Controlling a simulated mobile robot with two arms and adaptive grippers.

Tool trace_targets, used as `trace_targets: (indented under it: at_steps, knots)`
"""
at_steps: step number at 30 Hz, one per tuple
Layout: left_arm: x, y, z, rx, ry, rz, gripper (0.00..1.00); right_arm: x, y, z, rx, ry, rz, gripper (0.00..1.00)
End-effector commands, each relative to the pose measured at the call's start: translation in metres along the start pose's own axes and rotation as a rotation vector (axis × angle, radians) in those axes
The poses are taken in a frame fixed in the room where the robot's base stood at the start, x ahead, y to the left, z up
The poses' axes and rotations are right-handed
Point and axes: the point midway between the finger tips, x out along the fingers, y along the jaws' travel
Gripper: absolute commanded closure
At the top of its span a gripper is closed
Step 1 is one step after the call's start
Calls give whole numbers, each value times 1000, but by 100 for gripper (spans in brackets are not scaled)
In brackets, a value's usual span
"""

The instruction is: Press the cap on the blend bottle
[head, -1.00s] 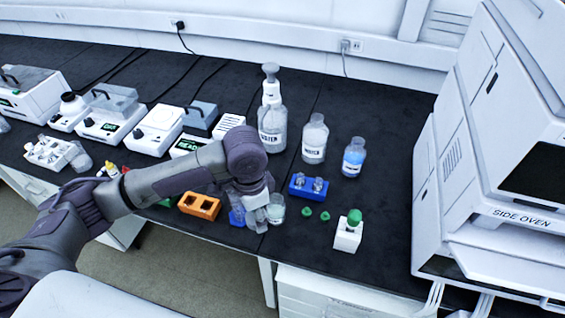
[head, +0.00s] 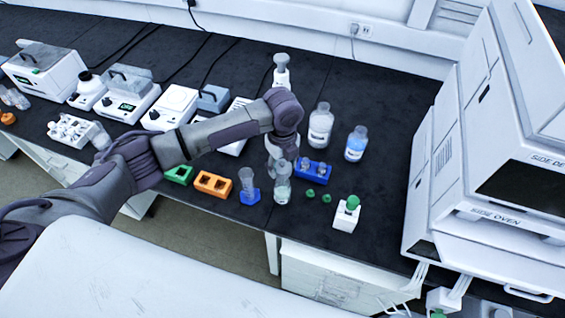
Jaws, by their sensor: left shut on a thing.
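My left gripper (head: 280,155) reaches over the bench and points down at the upper end of a clear glass vessel (head: 283,188). It appears shut on this vessel; the wrist and small size hide the fingertips, and I cannot tell whether its base touches the bench. No cap shows on it. I cannot read a label that marks a blend bottle. Two small green caps (head: 310,193) lie loose on the bench to its right. A green cap-like piece (head: 352,202) sits on a white block (head: 346,218) further right. My right gripper is out of view.
A clear vessel stands in a small blue holder (head: 250,198), left of the gripped glass. An orange rack (head: 213,184) and a blue rack (head: 313,169) are close by. A labelled bottle (head: 320,127) and a blue-liquid bottle (head: 356,145) stand behind. The side oven (head: 500,215) bounds the right.

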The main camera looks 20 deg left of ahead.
Motion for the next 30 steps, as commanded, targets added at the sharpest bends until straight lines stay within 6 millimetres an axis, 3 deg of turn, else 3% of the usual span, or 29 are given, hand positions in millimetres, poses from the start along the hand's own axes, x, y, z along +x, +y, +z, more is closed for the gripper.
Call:
trace_targets:
  at_steps: [11,19,30]
  knots:
    - [37,0,0,-2,-1,0,69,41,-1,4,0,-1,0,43]
    - [53,0,0,-2,1,1,69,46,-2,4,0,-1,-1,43]
    - [55,0,0,-2,1,0,69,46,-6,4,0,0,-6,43]
